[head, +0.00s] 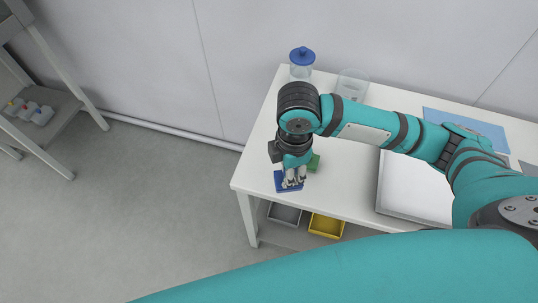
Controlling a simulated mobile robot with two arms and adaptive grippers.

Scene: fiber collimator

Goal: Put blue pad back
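The blue pad (279,182) lies at the front left corner of the white table, beside a green block. My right arm comes in from the right, and its gripper (294,183) points down over the blue pad. The fingertips are at or just above the pad and hide part of it. I cannot tell whether they touch it or how far apart they are. My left gripper is not in view.
The green block (313,162) is just behind the gripper. A blue-lidded jar (301,65) and a clear container (353,80) stand at the table's back. A silver panel (410,190) and a blue sheet (470,125) lie right. Grey (284,214) and yellow (326,226) bins sit below.

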